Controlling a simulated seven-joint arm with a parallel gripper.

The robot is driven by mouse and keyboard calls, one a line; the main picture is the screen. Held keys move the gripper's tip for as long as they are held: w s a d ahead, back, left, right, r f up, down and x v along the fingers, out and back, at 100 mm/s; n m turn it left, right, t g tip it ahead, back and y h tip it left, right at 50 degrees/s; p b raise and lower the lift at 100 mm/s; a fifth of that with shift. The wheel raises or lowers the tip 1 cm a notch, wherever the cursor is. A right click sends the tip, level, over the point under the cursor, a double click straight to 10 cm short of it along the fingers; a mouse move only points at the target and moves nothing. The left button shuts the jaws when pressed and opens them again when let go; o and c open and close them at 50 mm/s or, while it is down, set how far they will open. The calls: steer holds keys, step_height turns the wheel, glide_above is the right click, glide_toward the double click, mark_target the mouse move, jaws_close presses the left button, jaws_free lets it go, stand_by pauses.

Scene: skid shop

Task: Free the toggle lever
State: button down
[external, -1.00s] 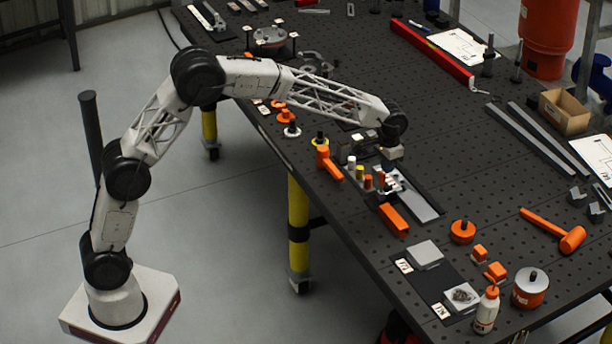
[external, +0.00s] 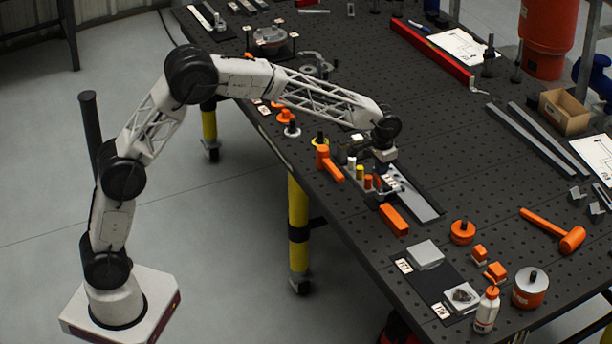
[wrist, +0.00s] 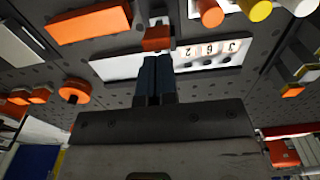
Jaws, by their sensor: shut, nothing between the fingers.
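A small orange block (wrist: 157,38), which may be the toggle lever's tip, sits on a light metal plate (wrist: 115,66) in the wrist view. The plate also shows in the external view (external: 420,207). My gripper (wrist: 154,58) has its two dark fingers together, with the tips right at the block's near edge; I cannot tell whether they touch it. In the external view my gripper (external: 385,174) is low over the plate's far end and hides part of it. A white numbered label (wrist: 215,50) lies beside the fingers.
A larger orange bar (external: 394,219) lies near the plate. An orange knob (external: 462,232) and small orange blocks lie nearer the front. Perforated tabletop right of the plate is clear.

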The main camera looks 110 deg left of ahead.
mark_target(374, 177)
steer(key=f, duration=0.2)
steer(key=d+f, duration=0.1)
steer(key=shift+s+f+g, duration=0.25)
steer(key=shift+s+g, duration=0.05)
steer(key=shift+s, duration=0.1)
steer(key=shift+s+d, duration=0.6)
steer(key=shift+s, duration=0.05)
steer(key=shift+w+a, duration=0.15)
steer(key=shift+a, duration=0.05)
steer(key=shift+w+a, duration=0.2)
steer(key=shift+w, duration=0.05)
steer(key=shift+r, duration=0.1)
steer(key=shift+w+a+r, duration=0.1)
steer(key=shift+r, duration=1.9)
steer(key=shift+w+a+r, duration=0.1)
steer(key=shift+r, duration=1.85)
